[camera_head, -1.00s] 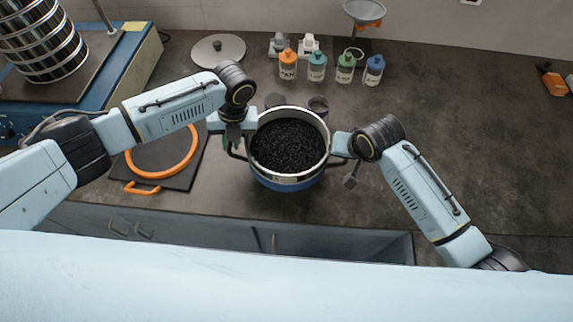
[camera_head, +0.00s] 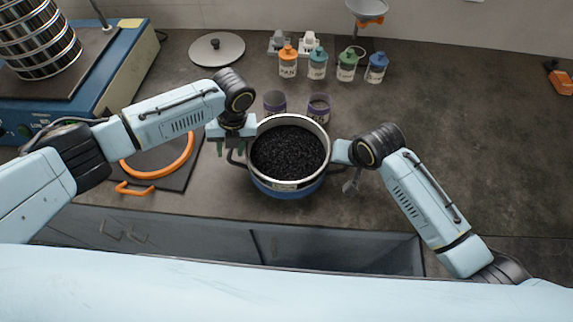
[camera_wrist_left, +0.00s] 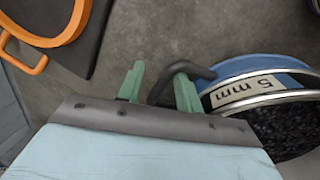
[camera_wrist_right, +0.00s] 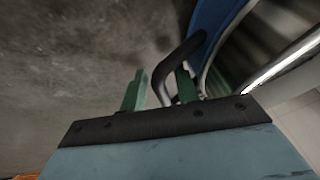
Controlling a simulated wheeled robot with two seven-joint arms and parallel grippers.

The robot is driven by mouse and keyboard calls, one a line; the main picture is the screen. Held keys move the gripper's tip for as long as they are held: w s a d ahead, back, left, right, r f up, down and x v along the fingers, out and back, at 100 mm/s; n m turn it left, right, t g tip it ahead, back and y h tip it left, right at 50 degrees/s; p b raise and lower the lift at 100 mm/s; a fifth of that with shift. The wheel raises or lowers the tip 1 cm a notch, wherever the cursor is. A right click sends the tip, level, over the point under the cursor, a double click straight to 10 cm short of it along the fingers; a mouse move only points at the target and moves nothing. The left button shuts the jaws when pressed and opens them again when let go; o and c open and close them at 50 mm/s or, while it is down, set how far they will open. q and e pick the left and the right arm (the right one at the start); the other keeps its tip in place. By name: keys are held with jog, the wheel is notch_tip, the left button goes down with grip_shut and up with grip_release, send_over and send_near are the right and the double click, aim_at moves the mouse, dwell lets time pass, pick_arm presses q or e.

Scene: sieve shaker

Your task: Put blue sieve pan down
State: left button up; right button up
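The blue sieve pan (camera_head: 287,188) with a metal sieve holding black granules (camera_head: 288,150) stands upright near the counter's front edge; it appears to rest on the counter. My left gripper (camera_head: 231,148) is at its left handle; in the left wrist view, the fingers (camera_wrist_left: 160,88) are spread, with the dark handle (camera_wrist_left: 157,93) between them. A "5 mm" label (camera_wrist_left: 250,90) shows on the sieve. My right gripper (camera_wrist_right: 160,92) is at the right handle (camera_wrist_right: 178,62), its fingers spread around it. The right fingers are mostly hidden in the head view.
Two purple-banded cups (camera_head: 319,106) stand just behind the pan. An orange ring (camera_head: 160,158) lies on a dark mat to the left. The blue shaker (camera_head: 118,72) is at the far left, several bottles (camera_head: 346,66) at the back.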

pick_arm(q)
jog(key=shift+d, duration=0.1)
jog(key=shift+r, duration=0.2)
pick_arm(e)
jog(key=shift+r, duration=0.1)
pick_arm(q)
notch_tip(320, 180, up, 11)
jog(key=d, duration=0.2)
jog(key=shift+w+r, duration=0.2)
jog(key=shift+w, duration=0.1)
pick_arm(e)
jog(key=v, duration=1.2)
pick_arm(q)
jog(key=shift+d, duration=0.1)
pick_arm(e)
jog(key=shift+w+a, duration=0.1)
